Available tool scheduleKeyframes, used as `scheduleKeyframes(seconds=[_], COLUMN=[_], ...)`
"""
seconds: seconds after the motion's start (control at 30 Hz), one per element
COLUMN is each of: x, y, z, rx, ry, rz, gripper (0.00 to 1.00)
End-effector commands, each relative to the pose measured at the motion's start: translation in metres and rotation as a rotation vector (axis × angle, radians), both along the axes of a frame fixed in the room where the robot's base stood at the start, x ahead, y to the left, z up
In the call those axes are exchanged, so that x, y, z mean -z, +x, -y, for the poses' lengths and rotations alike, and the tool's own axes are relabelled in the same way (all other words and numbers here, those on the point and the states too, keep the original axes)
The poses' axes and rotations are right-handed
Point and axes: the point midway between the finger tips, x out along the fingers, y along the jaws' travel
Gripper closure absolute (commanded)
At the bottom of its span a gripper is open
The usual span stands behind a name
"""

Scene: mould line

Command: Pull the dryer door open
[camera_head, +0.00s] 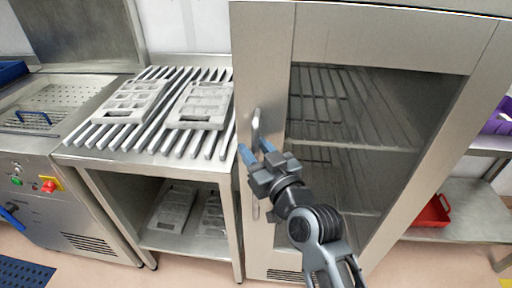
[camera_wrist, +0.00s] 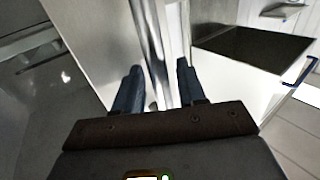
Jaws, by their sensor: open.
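The dryer (camera_head: 262,60) is a tall steel cabinet at the right of the head view. Its door has a large glass pane (camera_head: 350,140) with wire shelves behind it, and it looks shut. A vertical bar handle (camera_head: 256,125) is on the left side of the door. My gripper (camera_head: 256,151) is at the handle, with its blue fingers apart. In the wrist view the shiny handle bar (camera_wrist: 153,50) runs down between my two open fingers (camera_wrist: 158,85). I cannot tell whether either finger touches it. My gripper hides the handle's lower middle part.
Left of the dryer is a slatted steel table (camera_head: 85,148) with grey moulded trays (camera_head: 200,104) on top and more on its lower shelf. A steel machine (camera_head: 50,180) with buttons stands farther left. A red bin (camera_head: 432,212) sits on a shelf at the right.

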Motion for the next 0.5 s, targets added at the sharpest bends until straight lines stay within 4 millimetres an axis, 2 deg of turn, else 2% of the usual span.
scheduleKeyframes(seconds=[0.23,0.5], x=[0.0006,0.0005], y=[0.0007,0.0007], z=[-0.0006,-0.0003], rx=[0.0,0.0], ry=[-0.001,-0.001], rz=[-0.001,-0.001], gripper=[0.6,0.85])
